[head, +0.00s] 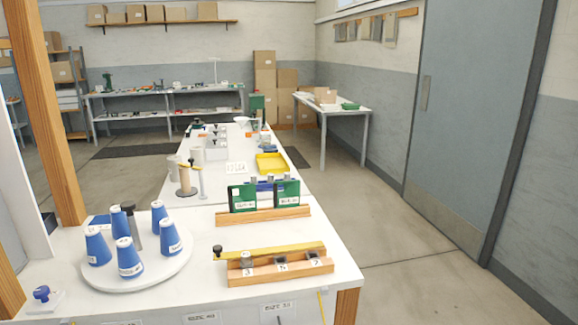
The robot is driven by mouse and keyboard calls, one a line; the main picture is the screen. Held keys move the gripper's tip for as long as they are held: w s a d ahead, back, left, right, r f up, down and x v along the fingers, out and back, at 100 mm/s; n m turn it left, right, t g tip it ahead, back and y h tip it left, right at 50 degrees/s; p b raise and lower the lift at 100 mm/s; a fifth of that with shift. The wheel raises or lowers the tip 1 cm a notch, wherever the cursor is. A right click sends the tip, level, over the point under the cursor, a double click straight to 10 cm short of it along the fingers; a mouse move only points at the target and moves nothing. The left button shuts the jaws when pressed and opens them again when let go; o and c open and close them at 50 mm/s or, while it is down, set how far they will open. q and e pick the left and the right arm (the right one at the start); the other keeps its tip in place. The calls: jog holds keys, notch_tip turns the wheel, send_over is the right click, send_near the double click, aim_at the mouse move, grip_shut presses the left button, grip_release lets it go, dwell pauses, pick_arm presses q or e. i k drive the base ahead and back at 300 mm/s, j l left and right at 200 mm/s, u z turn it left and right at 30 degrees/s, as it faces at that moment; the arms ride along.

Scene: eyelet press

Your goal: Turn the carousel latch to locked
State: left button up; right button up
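The carousel (160,271) is a round white turntable on the white bench at the lower left. Several blue cone-shaped pieces with white tops and labels stand upright on it, including one at the front (130,262). A dark-topped grey post (135,232) rises among them. A blue knob (41,294) on a small pale plate sits on the bench, left of the carousel and apart from it. It may be the carousel latch; I cannot tell its locked or unlocked position. Neither of my grippers is in view.
A wooden block (280,272) with numbered labels and a yellow bar lies right of the carousel. Behind it, green units (243,196) stand in a wooden rack. A yellow tray (271,164) is farther back. A wooden post (50,120) rises at the left.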

aim_at(42, 293)
jog(key=u, duration=1.5)
